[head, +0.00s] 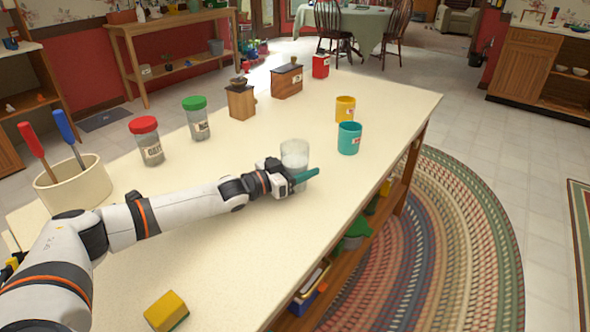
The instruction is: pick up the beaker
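The beaker (294,152) is a clear, whitish glass standing upright on the cream table (240,235), near its middle. My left gripper (297,170) is at the beaker, reaching in from the left. One green finger crosses in front of the beaker's lower part. The other finger is hidden, apparently behind the beaker, so I cannot tell whether the fingers press on the glass. My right gripper is not in view.
A teal mug (349,138) and a yellow mug (345,109) stand right of the beaker. Jars with red (147,140) and green (196,118) lids stand to the left. A crock (74,186) holds screwdrivers. A yellow sponge (166,311) lies at the front.

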